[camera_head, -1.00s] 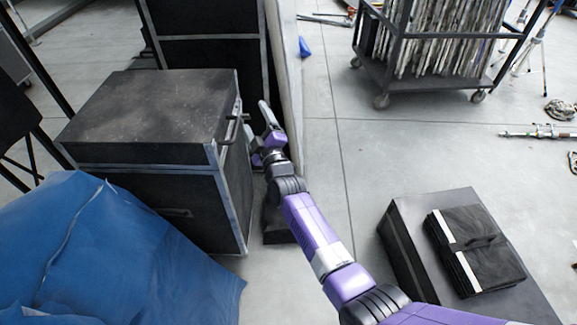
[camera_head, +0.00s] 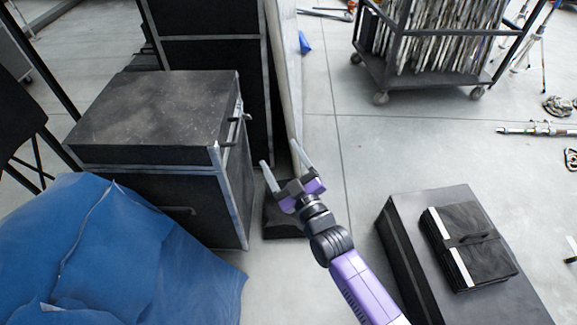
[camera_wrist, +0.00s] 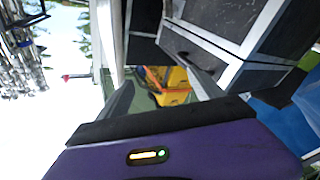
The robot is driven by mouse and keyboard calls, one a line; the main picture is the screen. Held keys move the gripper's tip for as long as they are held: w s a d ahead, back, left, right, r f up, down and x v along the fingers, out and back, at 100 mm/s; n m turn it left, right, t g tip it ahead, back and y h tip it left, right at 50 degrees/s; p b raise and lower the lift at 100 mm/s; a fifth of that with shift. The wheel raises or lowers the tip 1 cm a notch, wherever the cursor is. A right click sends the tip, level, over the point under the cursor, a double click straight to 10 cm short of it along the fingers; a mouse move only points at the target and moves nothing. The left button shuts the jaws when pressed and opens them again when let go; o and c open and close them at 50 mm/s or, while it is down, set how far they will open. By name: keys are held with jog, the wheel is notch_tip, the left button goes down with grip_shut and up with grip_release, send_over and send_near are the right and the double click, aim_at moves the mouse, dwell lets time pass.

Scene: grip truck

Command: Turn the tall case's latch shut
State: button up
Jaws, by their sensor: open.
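A black case with metal edges (camera_head: 160,187) stands upright at left in the head view, its lid resting level on the body. Small metal hardware that looks like the latch (camera_head: 238,117) sits on its right side near the lid seam. It is too small to tell its exact angle. My gripper (camera_head: 279,153) is open and empty, to the right of the case and apart from it, fingers pointing up the picture. In the wrist view the open fingers (camera_wrist: 155,68) show with a metal-edged dark case (camera_wrist: 218,22) at upper right; I cannot see the latch clearly there.
A taller black case (camera_head: 212,55) and a pale upright panel (camera_head: 285,75) stand behind. A blue cover (camera_head: 120,260) lies in front left. A low black box (camera_head: 395,245) with a dark folded bag (camera_head: 470,245) is at right. A wheeled cart (camera_head: 430,70) is at back right.

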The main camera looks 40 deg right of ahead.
jog(key=shift+m, duration=0.3)
jog(key=shift+s+a+r+p, duration=0.1)
jog(key=shift+s+a+r, duration=0.05)
jog(key=shift+s, duration=0.55)
jog(key=shift+s+a+r+p, duration=0.15)
jog(key=shift+s, duration=0.6)
jog(key=shift+s+a+r+p, duration=0.1)
jog(key=shift+s+a+r, duration=0.05)
jog(key=shift+s, duration=0.55)
